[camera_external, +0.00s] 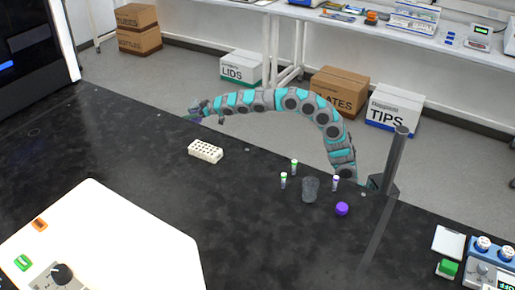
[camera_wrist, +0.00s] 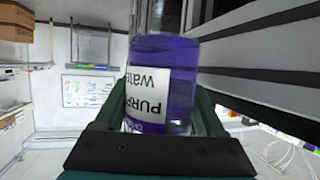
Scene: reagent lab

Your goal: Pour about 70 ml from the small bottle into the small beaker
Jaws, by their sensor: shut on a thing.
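My gripper (camera_external: 194,113) is at the far left end of my outstretched arm, above the dark counter's far edge. In the wrist view its green jaws are shut around the small bottle (camera_wrist: 178,85), which holds purple liquid. The bottle's label lettering is upside down in that view. In the external view the bottle is too small to make out clearly. The small beaker (camera_external: 311,188), grey and clear, stands on the counter well to the right of my gripper. Its contents cannot be told. A purple cap (camera_external: 342,209) lies just right of the beaker.
Two green-capped vials (camera_external: 294,166) (camera_external: 283,180) and a purple-capped vial (camera_external: 336,183) stand close around the beaker. A white rack (camera_external: 205,151) sits farther left. A grey post (camera_external: 391,158) rises at right. The counter's middle front is clear.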

